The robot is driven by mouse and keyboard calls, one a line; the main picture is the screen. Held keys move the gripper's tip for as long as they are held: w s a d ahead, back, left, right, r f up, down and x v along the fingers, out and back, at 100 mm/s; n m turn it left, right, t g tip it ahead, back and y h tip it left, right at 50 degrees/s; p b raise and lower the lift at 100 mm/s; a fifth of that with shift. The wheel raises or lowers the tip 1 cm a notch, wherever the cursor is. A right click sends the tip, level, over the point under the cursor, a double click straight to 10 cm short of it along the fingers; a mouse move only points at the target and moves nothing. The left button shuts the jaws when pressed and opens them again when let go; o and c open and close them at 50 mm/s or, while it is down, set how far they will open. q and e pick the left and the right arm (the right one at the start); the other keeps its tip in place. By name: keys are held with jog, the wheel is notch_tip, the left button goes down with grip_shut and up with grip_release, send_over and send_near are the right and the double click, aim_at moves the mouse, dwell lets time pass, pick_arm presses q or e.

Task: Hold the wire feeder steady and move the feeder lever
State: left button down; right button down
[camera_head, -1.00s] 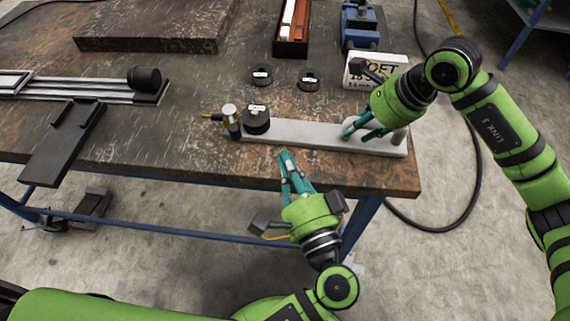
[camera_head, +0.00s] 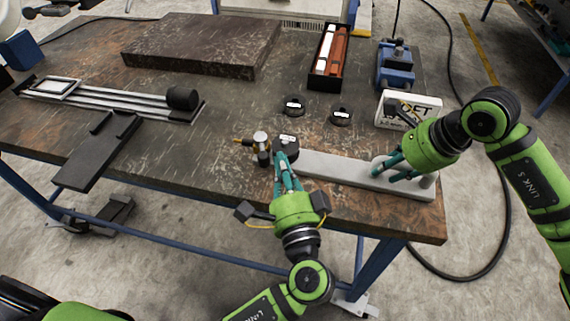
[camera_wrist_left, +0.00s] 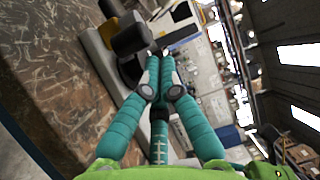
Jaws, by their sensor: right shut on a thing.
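The wire feeder is a long pale grey bar (camera_head: 335,170) near the table's front right edge. A black knob-like part with a white label (camera_head: 287,143) and a brass-and-silver fitting (camera_head: 261,140) stand at its left end. I cannot tell which part is the lever. My right gripper (camera_head: 387,167) is shut on the feeder's rounded right end; its fingers partly hide that end. My left gripper (camera_head: 283,157) has its fingertips at the black part. In the left wrist view, its teal fingers (camera_wrist_left: 158,58) converge beside that part (camera_wrist_left: 130,38); whether they grip it is unclear.
Two black round pieces (camera_head: 293,106) lie behind the feeder. A white lettered box (camera_head: 405,107), a blue vise-like device (camera_head: 396,66) and a black tray (camera_head: 325,83) stand further back. A rail assembly (camera_head: 110,97) and dark slab (camera_head: 200,48) are left.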

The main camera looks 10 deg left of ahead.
aim_at(263, 161)
pick_arm(q)
jog(key=shift+a+f, duration=0.1)
jog(key=shift+s+a+m+h, duration=0.15)
jog(key=shift+m+h, duration=0.15)
jog(key=shift+h, duration=0.1)
jog(key=shift+s+a+m+t+h, duration=0.3)
jog(key=shift+m+t+h, duration=0.15)
jog(key=shift+h, duration=0.25)
